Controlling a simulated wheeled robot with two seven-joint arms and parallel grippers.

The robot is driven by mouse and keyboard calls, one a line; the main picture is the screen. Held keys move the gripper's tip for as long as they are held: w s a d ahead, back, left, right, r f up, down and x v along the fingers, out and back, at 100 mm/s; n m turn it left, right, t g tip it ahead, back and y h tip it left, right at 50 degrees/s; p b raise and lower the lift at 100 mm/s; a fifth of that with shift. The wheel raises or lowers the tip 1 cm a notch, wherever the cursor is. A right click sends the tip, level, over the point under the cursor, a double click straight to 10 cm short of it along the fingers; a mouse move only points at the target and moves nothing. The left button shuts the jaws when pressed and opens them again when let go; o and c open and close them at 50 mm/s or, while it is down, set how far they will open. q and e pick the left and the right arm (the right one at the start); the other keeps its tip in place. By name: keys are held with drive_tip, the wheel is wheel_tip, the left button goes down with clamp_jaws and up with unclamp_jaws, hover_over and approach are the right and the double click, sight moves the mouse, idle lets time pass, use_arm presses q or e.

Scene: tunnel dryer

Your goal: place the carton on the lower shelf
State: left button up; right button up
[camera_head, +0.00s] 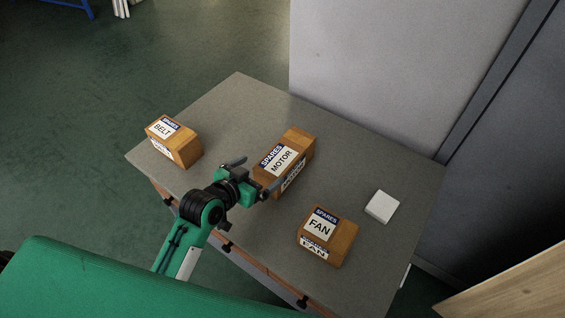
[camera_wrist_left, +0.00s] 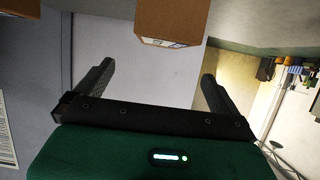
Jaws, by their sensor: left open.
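Three brown cartons marked SPARES sit on the grey table (camera_head: 215,105): the BELT carton (camera_head: 185,151) at the left, the MOTOR carton (camera_head: 303,142) in the middle, the FAN carton (camera_head: 343,241) at the front right. My left gripper (camera_head: 254,176) is open and empty, just in front of the near left end of the MOTOR carton. In the left wrist view a carton (camera_wrist_left: 170,18), likely the MOTOR one, shows at the top, beyond the open fingers (camera_wrist_left: 157,70). No lower shelf can be made out; my right gripper is out of view.
A small white block (camera_head: 382,206) lies on the table right of the FAN carton. A pale wall panel (camera_head: 400,60) stands behind the table's back right edge. A wooden board (camera_head: 515,280) is at the lower right. Green floor (camera_head: 70,150) is open at the left.

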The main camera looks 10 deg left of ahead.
use_arm(q)
drive_tip(key=p, duration=0.1)
approach(283, 155)
drive_tip(key=x, duration=0.4)
drive_tip(key=shift+d, duration=0.15)
drive_tip(key=shift+w+d+f, duration=0.1)
drive_tip(key=shift+w, duration=0.45)
drive_tip(key=p+x, duration=0.1)
drive_tip(key=x, duration=0.2)
drive_tip(key=shift+w, duration=0.1)
drive_tip(key=shift+w+d+f+p, duration=0.1)
drive_tip(key=shift+w+f+p, duration=0.2)
drive_tip(key=shift+w, duration=0.15)
drive_tip(key=shift+c, duration=0.4)
drive_tip(key=c, duration=1.8)
drive_tip(key=shift+w+r, duration=0.1)
drive_tip(key=shift+r, duration=0.1)
drive_tip(key=shift+c, duration=0.6)
drive_tip(key=shift+r, duration=0.1)
